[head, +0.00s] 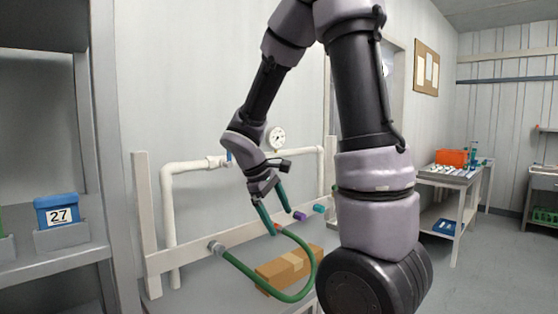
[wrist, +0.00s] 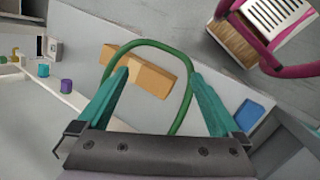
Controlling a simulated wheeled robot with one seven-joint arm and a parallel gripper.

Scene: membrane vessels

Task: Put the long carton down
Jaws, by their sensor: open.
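My gripper (head: 272,206) is in the air above the carton, pointing down. Its two teal fingers (wrist: 160,78) are spread wide with nothing between them. The carton is apart from the fingers.
The green hose (head: 240,266) loops out from a wall fitting around the carton. A white pipe (head: 168,225) with a gauge (head: 276,138) runs along the wall. A shelf with a blue bin (head: 57,210) stands at left, a workbench (head: 447,178) at right.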

